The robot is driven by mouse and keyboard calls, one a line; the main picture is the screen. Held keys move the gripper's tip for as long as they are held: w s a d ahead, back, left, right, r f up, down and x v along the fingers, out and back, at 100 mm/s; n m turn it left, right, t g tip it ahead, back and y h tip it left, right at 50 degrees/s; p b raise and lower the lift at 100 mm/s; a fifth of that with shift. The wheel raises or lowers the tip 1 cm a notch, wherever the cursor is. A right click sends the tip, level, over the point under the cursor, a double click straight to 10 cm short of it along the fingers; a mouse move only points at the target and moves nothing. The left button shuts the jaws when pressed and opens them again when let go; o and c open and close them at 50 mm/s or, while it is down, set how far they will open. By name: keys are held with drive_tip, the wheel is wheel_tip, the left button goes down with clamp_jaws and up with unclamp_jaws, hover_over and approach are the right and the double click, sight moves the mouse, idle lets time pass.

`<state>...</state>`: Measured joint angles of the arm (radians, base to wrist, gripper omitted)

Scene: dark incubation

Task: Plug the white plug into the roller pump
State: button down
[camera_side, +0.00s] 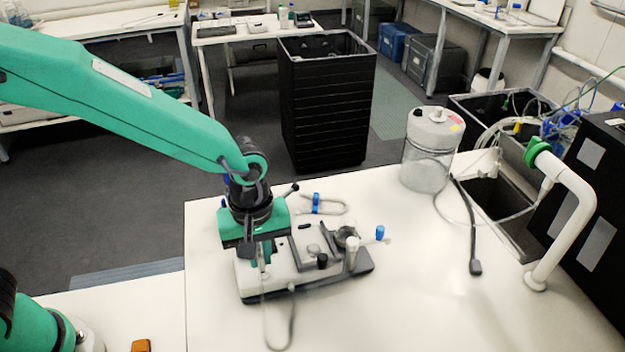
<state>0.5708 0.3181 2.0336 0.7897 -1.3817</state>
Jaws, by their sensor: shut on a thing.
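The roller pump (312,277), a white and grey device on a dark base, stands on the white table. It has dark knobs, a round part and a blue-tipped lever on its right side. My gripper (262,262), under the green wrist, is over the pump's left end and is shut on a small pale piece, which looks like the white plug (262,254). The plug is mostly hidden by the fingers. A thin grey cable (292,322) loops over the table in front of the pump. Whether the plug touches the pump cannot be told.
A blue-clipped tube loop (325,204) lies behind the pump. A clear canister (427,150), a dark cable (472,225) and a white curved pipe (577,215) are to the right. An orange block (141,345) lies at front left. The table's front right is clear.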

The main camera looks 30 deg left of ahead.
drive_tip(key=shift+f, duration=0.7)
idle(0.8)
drive_tip(key=c, duration=1.4)
unclamp_jaws()
drive_tip(key=shift+o, duration=0.2)
drive_tip(key=shift+r, duration=0.1)
drive_tip(key=shift+r, duration=3.85)
